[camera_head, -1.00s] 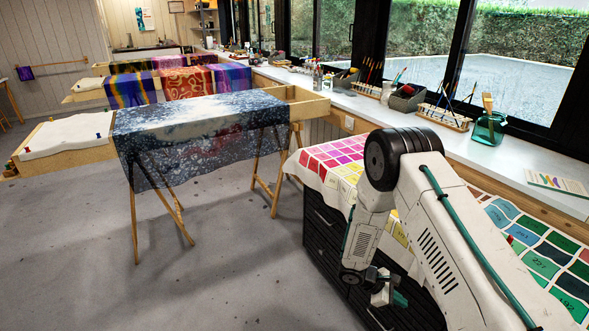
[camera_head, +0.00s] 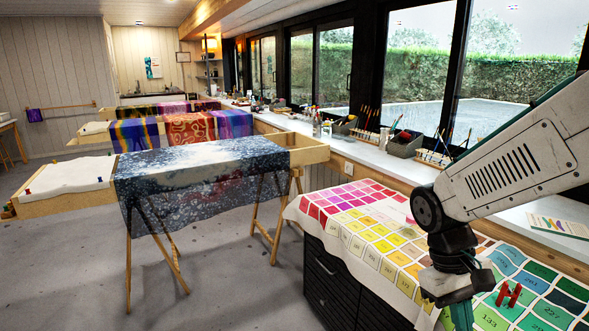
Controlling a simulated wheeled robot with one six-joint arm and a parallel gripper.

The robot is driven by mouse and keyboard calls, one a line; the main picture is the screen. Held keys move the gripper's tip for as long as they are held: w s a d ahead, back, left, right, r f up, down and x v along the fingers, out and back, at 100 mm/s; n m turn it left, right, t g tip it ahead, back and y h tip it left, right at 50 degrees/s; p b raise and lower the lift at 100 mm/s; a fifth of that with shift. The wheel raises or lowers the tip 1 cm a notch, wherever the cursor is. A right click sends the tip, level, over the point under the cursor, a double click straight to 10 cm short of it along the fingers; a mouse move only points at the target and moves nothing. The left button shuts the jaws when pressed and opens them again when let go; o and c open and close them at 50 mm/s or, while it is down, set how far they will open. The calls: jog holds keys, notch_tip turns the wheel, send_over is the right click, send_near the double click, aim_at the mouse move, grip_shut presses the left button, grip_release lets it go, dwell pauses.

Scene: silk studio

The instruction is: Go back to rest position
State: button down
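My arm reaches in from the right edge. Its wrist hangs down over the front of the colour-chart cloth (camera_head: 400,235) on the dark drawer cabinet (camera_head: 335,275). My gripper (camera_head: 460,318) is at the bottom of the view, pointing down, partly cut off by the frame edge. Its fingertips do not show clearly, so I cannot tell whether it is open or shut. I see no object in it. A small red object (camera_head: 508,294) stands on the green swatches just right of my gripper, apart from it in the picture.
A frame with blue speckled silk (camera_head: 200,175) stands left of the cabinet on wooden trestles. More silk-draped frames (camera_head: 190,128) stand behind. A white windowsill counter (camera_head: 365,155) holds jars and brush racks. The grey floor (camera_head: 70,265) at left is clear.

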jog(key=s+a+r+m+t+y, duration=0.1)
jog(key=s+r+m+t+y, duration=0.1)
jog(key=s+r+t, duration=0.3)
jog(key=shift+s+a+r+y, duration=0.3)
jog(key=shift+s+a+r, duration=0.05)
jog(key=shift+s+r, duration=2.2)
jog(key=shift+s+f, duration=0.15)
jog(key=shift+f, duration=0.05)
